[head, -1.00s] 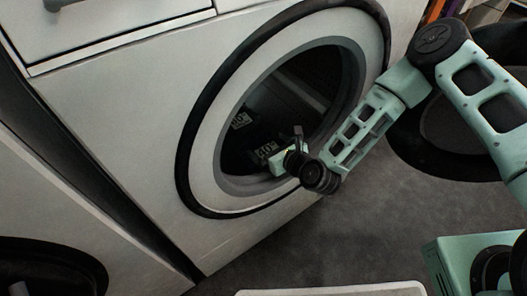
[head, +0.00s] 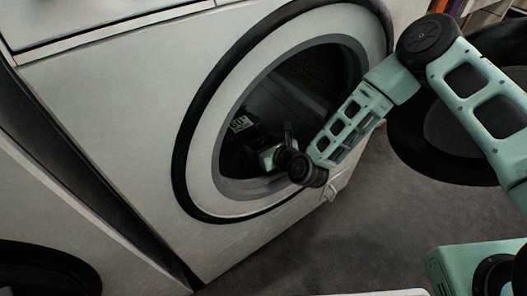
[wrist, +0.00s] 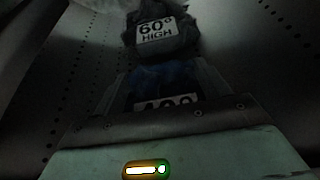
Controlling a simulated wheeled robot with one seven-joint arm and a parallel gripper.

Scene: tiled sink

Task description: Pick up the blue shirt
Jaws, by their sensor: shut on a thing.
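The blue shirt (wrist: 163,76) shows in the wrist view as dark blue cloth between my fingers. A white label with an upside-down-looking or partly hidden number sits on it, cut off by the gripper body. My gripper (head: 267,157) is inside the washer's round opening, low in the drum, and is shut on the blue shirt. In the head view the shirt is too dark and covered to make out clearly. The washing machine (head: 140,115) has its drum opening uncovered.
A dark grey cloth (wrist: 163,38) labelled "60° HIGH" lies beyond the blue shirt in the drum. The perforated drum wall (wrist: 45,85) is close on both sides. The opening's rim (head: 215,196) surrounds my wrist. The round black door (head: 425,140) stands open at right.

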